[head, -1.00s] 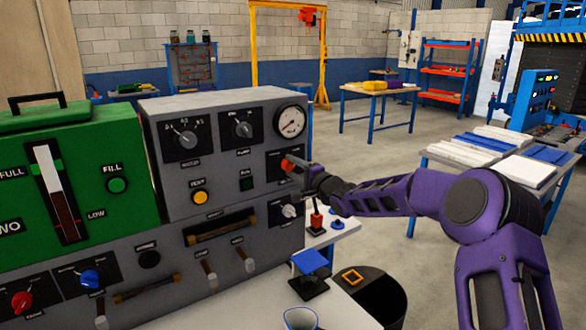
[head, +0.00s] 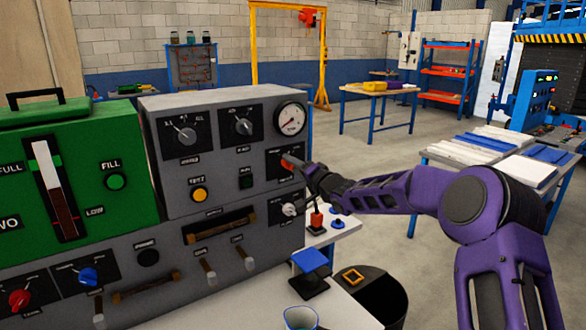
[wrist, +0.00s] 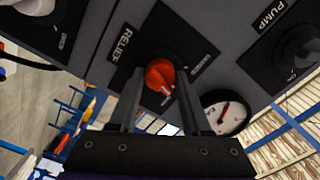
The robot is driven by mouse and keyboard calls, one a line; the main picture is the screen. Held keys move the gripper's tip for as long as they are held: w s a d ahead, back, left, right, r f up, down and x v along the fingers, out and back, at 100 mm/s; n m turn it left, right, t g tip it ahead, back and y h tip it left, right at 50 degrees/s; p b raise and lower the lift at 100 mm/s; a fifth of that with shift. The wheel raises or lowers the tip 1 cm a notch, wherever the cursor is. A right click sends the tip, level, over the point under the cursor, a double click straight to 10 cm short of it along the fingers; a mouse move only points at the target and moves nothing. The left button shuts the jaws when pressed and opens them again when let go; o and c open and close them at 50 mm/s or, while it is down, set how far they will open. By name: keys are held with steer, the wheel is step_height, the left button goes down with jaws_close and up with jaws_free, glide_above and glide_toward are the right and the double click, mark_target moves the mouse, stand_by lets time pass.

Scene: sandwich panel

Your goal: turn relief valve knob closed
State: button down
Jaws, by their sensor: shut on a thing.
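The relief valve knob (wrist: 160,76) is orange-red and sits on a black plate marked RELIEF on the grey panel. In the head view the knob (head: 287,166) shows at the panel's right side, below the gauge, partly hidden by my gripper (head: 292,163). In the wrist view my gripper (wrist: 158,92) has a finger on each side of the knob and is shut on it. The white mark on the knob points toward the lower right of the wrist picture. The small lettering beside the knob is too blurred to read.
A round pressure gauge (head: 290,119) is just above the relief knob. A grey knob (head: 289,209) sits below it, and the pump switch (wrist: 292,60) is near in the wrist view. A green unit (head: 85,170) stands left.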

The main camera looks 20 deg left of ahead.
steer(key=n+b, duration=0.4)
steer(key=n, duration=0.8)
steer(key=shift+b, duration=0.3)
stand_by(0.3)
steer(key=shift+c, duration=1.8)
jaws_free()
steer(key=shift+s+d, duration=0.1)
steer(key=shift+d, duration=0.05)
steer(key=v, duration=1.7)
